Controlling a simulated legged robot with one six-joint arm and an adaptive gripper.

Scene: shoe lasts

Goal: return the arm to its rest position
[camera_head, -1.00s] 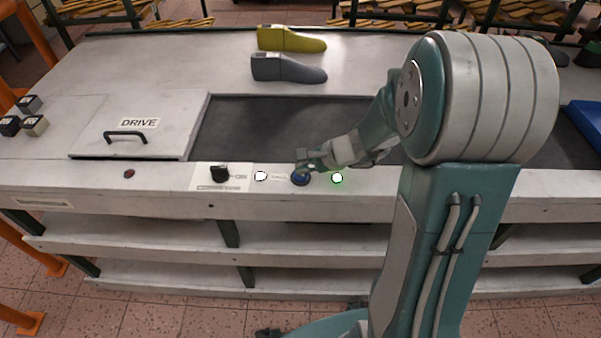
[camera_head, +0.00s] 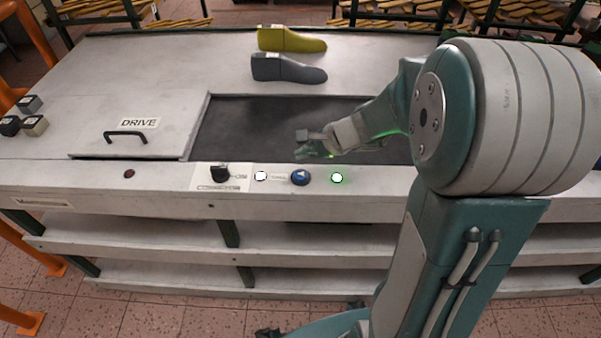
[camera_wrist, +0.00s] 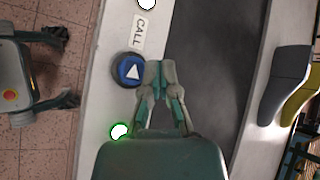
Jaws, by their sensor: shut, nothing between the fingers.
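My gripper (camera_head: 303,145) is shut and empty. In the head view it hangs above the front edge of the dark belt, just behind the blue call button (camera_head: 300,177), with the arm reaching in from the right. In the wrist view my gripper (camera_wrist: 160,75) shows with its fingertips together, beside the blue button (camera_wrist: 130,70) with a white triangle. The gripper appears apart from the button. A lit green-ringed lamp (camera_head: 337,178) is right of the button on the front panel.
A yellow-green shoe last (camera_head: 290,40) and a grey one (camera_head: 287,69) lie behind the belt (camera_head: 250,125). A hatch (camera_head: 130,135) marked DRIVE with a handle is at left. A black knob (camera_head: 220,173) and a white lamp (camera_head: 261,176) sit on the front panel.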

